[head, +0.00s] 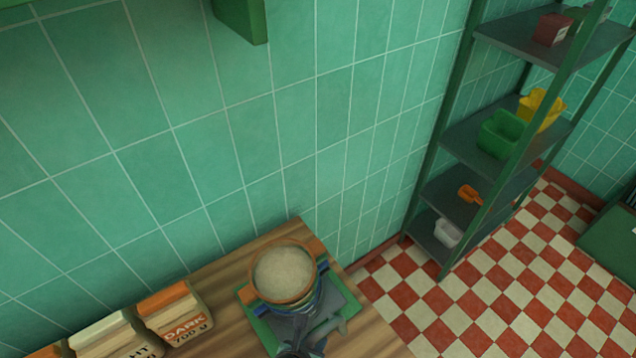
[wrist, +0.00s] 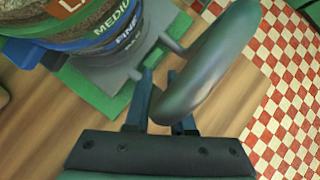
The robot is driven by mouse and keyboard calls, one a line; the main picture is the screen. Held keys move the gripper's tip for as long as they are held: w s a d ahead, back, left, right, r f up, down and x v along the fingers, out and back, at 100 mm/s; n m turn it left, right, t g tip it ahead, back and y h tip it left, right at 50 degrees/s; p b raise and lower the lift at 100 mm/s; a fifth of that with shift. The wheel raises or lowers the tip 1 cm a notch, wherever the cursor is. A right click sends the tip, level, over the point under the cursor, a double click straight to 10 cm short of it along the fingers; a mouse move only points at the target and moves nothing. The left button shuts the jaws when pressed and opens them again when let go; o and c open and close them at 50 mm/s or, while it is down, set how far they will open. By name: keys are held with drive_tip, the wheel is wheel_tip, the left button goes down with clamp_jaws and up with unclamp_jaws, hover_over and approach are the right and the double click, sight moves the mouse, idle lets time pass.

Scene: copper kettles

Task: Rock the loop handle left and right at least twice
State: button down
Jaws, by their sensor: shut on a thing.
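A grey-green loop handle (wrist: 215,50) sticks out from the side of a grey base (wrist: 118,75) under a stack of sieves (wrist: 100,28); it also shows in the head view (head: 328,327). My gripper (wrist: 160,76) has its two dark fingers on either side of the handle's near end and is shut on it. In the head view my gripper (head: 300,342) is at the bottom edge, in front of the stack, partly cut off. The sieve stack (head: 285,277) has banded rings, and a pale grainy material fills its orange-rimmed top. The wrist view shows the labels MEDIUM and FINE.
The stack stands on a green-edged mat (head: 262,331) on a wooden counter (head: 225,318). Labelled bags (head: 172,312) stand to its left, against the green tiled wall. The counter ends to the right, above a red-and-white checked floor (head: 480,300). A shelf rack (head: 465,190) stands beyond.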

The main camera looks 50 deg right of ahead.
drive_tip(key=c, duration=0.8)
unclamp_jaws()
drive_tip(key=shift+o, duration=0.2)
drive_tip(key=v, duration=1.3)
